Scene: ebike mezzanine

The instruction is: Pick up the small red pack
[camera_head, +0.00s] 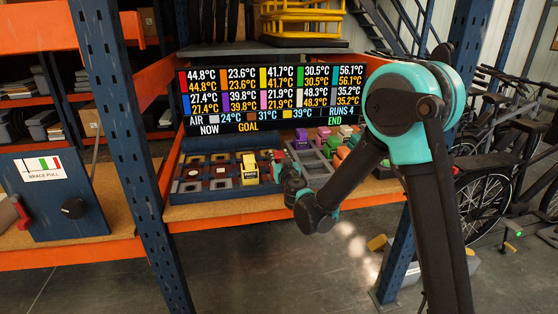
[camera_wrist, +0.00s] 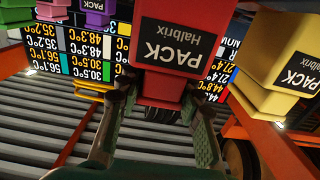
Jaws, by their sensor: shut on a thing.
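The small red pack (camera_wrist: 180,50), with a black label reading PACK Halbrix, fills the upper middle of the wrist view. My gripper (camera_wrist: 157,95) is shut on its narrower lower part, one finger on each side. In the head view my gripper (camera_head: 281,168) is over the shelf, just right of a yellow pack (camera_head: 249,168). A bit of red (camera_head: 279,156) shows at its fingertips there; the rest of the red pack is hidden. The yellow pack also shows at the right of the wrist view (camera_wrist: 275,50).
A blue tray (camera_head: 215,194) with square sockets lies left of my gripper. A grey rack (camera_head: 312,163) and several coloured packs, one purple (camera_head: 302,135), stand to the right. A temperature display (camera_head: 270,98) hangs behind. A blue upright (camera_head: 130,150) stands at left.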

